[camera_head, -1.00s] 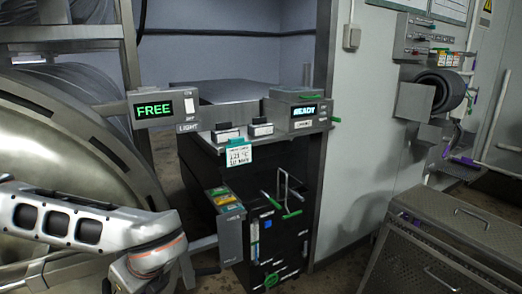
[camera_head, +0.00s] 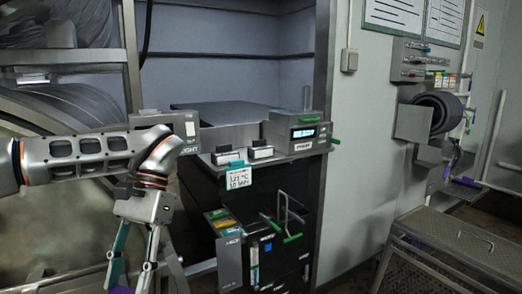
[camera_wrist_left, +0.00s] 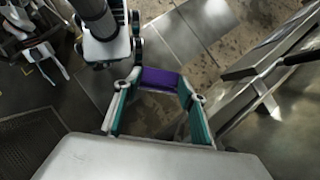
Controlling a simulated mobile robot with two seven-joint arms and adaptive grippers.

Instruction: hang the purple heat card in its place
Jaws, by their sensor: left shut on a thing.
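My left gripper (camera_head: 136,268) hangs at the lower left of the head view, fingers pointing down. A bit of purple shows at its fingertips at the bottom edge. In the left wrist view, the teal-lined fingers (camera_wrist_left: 158,95) are shut on the purple heat card (camera_wrist_left: 160,79), which spans between the tips; its face and lettering cannot be read. The card is apart from any holder that I can see. A teal-topped card (camera_head: 238,177) marked 121 °C hangs on the counter front. The purple card's place cannot be made out for certain.
A grey box (camera_head: 229,258) with coloured cards stands by the black cabinet (camera_head: 285,250). The counter unit (camera_head: 292,130) has a lit display. A round steel vessel (camera_head: 50,215) is at left. A perforated metal bench (camera_head: 455,245) is at right. Purple parts (camera_head: 466,182) show by the wall.

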